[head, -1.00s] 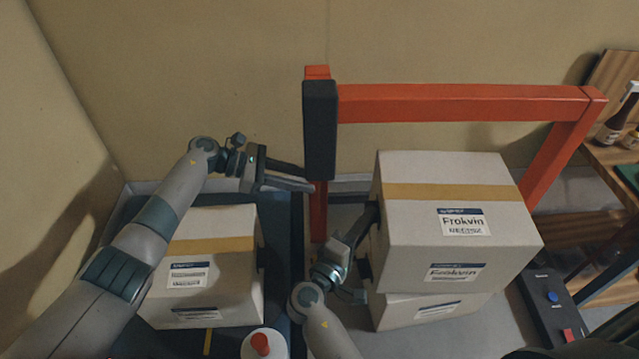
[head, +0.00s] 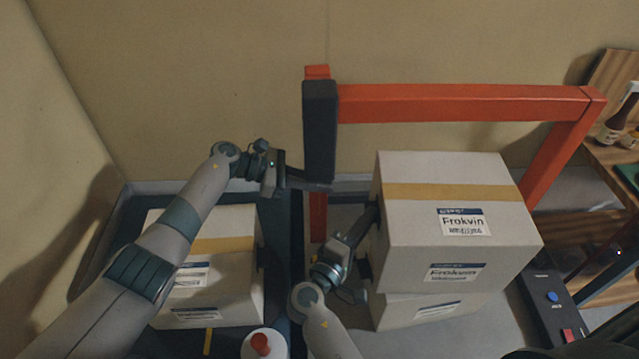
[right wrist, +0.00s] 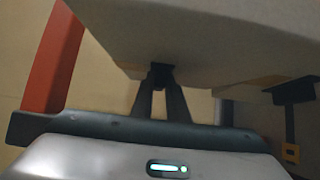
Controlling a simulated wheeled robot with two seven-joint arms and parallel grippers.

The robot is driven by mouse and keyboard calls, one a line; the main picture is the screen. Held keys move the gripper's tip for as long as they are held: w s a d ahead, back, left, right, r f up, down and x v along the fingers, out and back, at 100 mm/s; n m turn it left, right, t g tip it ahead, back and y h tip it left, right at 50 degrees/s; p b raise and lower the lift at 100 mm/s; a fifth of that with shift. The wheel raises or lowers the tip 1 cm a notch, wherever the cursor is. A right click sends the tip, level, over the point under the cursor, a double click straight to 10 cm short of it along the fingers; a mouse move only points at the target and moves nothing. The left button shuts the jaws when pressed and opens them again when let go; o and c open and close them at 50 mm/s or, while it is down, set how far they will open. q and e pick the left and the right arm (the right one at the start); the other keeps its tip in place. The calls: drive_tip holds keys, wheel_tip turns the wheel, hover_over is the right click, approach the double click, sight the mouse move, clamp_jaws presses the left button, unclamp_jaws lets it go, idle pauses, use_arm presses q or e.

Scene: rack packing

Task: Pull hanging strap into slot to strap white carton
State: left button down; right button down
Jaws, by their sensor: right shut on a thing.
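The upper white carton (head: 450,205) sits on another white carton (head: 425,312) at centre right, with a yellow tape band and "Frokvin" labels. My right gripper (head: 372,218) is at its left side, pointing up toward it. In the right wrist view its two fingers (right wrist: 160,78) meet on a small dark piece under the pale carton surface. A dark strap (right wrist: 288,125) with a yellow end hangs at the right of that view; its link to a slot is not visible. My left gripper (head: 328,186) reaches right, below the dark post cover; its finger gap is unclear.
An orange frame (head: 460,104) with a dark padded post (head: 320,130) stands behind the cartons. Another white carton (head: 225,290) lies at left, partly behind my left arm. A control box (head: 548,297) and a wooden shelf (head: 610,160) are at right.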

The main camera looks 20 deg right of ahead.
use_arm(q)
drive_tip(key=shift+f, duration=2.35)
drive_tip(key=c, duration=1.8)
unclamp_jaws()
drive_tip(key=shift+c, duration=0.2)
drive_tip(key=shift+a, duration=0.1)
drive_tip(key=v, duration=1.1)
drive_tip(key=shift+a+r, duration=0.25)
drive_tip(key=shift+a, duration=0.1)
drive_tip(key=shift+w, duration=0.1)
